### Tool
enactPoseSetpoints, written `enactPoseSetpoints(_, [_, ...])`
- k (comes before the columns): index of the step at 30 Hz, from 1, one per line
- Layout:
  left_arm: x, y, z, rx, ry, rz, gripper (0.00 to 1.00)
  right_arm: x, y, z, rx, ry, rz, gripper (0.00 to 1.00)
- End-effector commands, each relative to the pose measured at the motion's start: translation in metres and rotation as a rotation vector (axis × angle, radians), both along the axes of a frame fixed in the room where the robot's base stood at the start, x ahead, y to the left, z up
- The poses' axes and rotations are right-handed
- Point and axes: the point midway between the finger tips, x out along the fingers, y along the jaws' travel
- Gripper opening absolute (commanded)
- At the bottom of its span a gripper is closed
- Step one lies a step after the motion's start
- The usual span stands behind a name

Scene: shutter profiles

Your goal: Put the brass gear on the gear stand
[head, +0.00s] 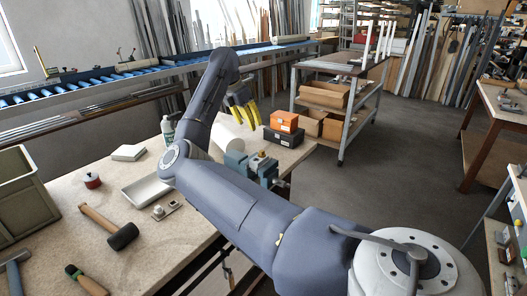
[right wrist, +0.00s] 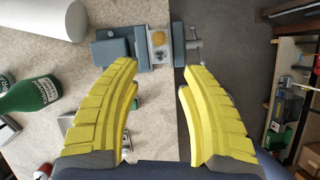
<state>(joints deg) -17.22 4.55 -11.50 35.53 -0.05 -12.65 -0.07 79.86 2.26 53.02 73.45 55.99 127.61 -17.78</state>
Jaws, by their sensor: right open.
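The brass gear (head: 262,154) appears as a small gold piece on top of the blue-grey vise (head: 250,168) at the bench edge. In the right wrist view the gold piece (right wrist: 159,40) lies beyond my fingertips, over a pale block at the vise jaws. A small metal plate with an upright knob (head: 166,209), perhaps the gear stand, lies on the bench right of the white tray. My right gripper (head: 246,116) is open and empty above and behind the vise, its yellow fingers apart (right wrist: 160,68). My left gripper is not in view.
My right arm crosses above the bench and hides part of it. Orange and dark boxes (head: 284,122) stand behind the vise.

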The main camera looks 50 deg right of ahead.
Motion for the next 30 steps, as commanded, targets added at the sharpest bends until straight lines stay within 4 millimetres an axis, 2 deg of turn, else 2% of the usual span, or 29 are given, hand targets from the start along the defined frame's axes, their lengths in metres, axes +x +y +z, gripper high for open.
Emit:
enactPoseSetpoints(15, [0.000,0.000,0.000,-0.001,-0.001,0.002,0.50,-0.006,-0.034,-0.083,0.000,0.005,0.000,0.43])
enactPoseSetpoints(21, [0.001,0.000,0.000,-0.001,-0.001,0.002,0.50,-0.006,-0.042,-0.101,-0.002,0.002,0.000,0.43])
enactPoseSetpoints(30, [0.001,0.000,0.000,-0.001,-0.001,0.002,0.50,-0.007,-0.048,-0.115,-0.002,0.003,0.000,0.43])
